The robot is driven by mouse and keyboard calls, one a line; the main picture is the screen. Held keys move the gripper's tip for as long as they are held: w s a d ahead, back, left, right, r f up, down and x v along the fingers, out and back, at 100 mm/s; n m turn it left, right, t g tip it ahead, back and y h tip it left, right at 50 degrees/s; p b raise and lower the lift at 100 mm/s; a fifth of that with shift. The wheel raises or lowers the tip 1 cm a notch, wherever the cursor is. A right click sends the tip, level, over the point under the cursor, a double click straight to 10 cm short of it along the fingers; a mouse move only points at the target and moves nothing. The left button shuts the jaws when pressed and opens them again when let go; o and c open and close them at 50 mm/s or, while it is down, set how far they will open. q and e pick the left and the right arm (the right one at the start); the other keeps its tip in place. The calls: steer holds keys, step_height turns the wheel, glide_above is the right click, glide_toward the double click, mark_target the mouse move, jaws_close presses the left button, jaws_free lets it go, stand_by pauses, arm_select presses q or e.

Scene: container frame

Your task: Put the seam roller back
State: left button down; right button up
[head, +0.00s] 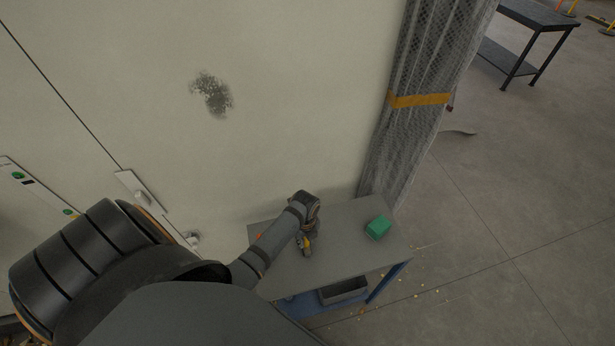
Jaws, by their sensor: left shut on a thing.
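My left gripper (304,228) reaches down over the grey top of a small table. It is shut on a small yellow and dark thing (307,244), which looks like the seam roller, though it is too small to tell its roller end. From this view I cannot tell whether it touches the tabletop (345,245). My right gripper is not in view.
A green box (378,227) stands on the table's right part. A bit of orange (259,236) shows beside my left forearm. A dark bin (344,290) sits below the tabletop. A pale panel wall (290,110) and a wrapped grey column (410,120) rise behind.

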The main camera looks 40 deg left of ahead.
arm_select(q)
steer(key=shift+s+d+f, duration=0.1)
steer(key=shift+s+f, duration=0.05)
steer(key=shift+s, duration=0.15)
steer(key=c, duration=1.4)
jaws_free()
steer(key=shift+s, duration=0.3)
steer(key=shift+o, duration=1.3)
steer(key=shift+s+r, duration=0.1)
steer(key=shift+r, duration=0.1)
steer(key=shift+w, duration=0.25)
step_height(320, 180, up, 5)
steer(key=shift+s+b, duration=0.1)
steer(key=shift+b, duration=0.4)
step_height(320, 180, up, 7)
steer(key=shift+b, duration=0.45)
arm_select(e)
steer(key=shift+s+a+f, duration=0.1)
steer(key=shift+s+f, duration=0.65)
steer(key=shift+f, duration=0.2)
